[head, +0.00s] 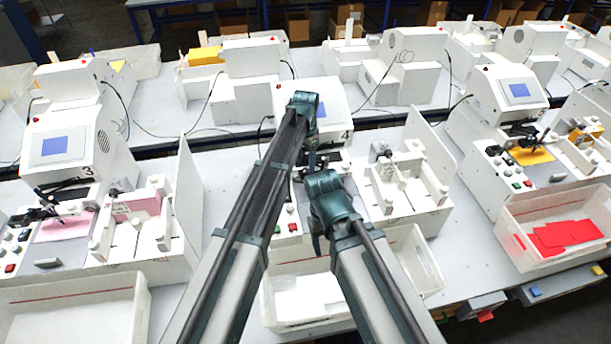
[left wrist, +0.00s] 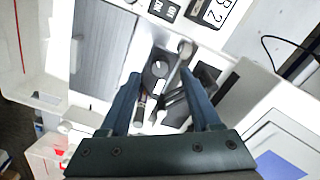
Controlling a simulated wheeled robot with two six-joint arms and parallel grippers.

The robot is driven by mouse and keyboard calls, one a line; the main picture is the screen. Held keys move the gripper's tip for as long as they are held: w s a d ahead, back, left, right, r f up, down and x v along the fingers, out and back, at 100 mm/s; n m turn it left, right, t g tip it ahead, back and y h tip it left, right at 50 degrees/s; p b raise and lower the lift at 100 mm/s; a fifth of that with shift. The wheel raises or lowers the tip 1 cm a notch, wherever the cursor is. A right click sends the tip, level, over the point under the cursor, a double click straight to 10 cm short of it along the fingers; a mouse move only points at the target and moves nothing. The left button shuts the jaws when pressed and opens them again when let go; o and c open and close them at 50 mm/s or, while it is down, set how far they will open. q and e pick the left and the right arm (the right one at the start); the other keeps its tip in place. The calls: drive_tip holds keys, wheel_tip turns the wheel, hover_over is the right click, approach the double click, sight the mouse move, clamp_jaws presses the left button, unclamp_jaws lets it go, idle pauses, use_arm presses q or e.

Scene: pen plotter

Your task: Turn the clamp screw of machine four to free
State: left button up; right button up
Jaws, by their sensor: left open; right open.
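Machine four (head: 300,98) stands at the middle of the near row in the head view, with a "4" on its front and a blue screen partly hidden by my left arm. My left gripper (head: 312,165) points down over its plotting area. In the left wrist view its two blue fingers (left wrist: 160,78) are open. A dark round part with a pale slot, seemingly the clamp screw (left wrist: 160,68), shows between the fingertips; contact is not visible. Metal rods and a lever (left wrist: 184,52) lie close around it. My right gripper (head: 317,242) hangs lower, in front of the machine, its fingers mostly hidden.
Machine three (head: 62,138) stands to the left, and another similar machine (head: 515,90) to the right. A white bin (head: 277,315) sits at the front below my arms. A white fixture (head: 408,190) stands right of machine four. Cables run behind the row.

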sight(306, 170)
use_arm(q)
drive_tip(key=shift+f+b, duration=1.05)
drive_tip(key=shift+f, duration=0.55)
use_arm(e)
wheel_tip(306, 170, down, 3)
drive_tip(key=shift+f, duration=0.1)
use_arm(q)
clamp_jaws()
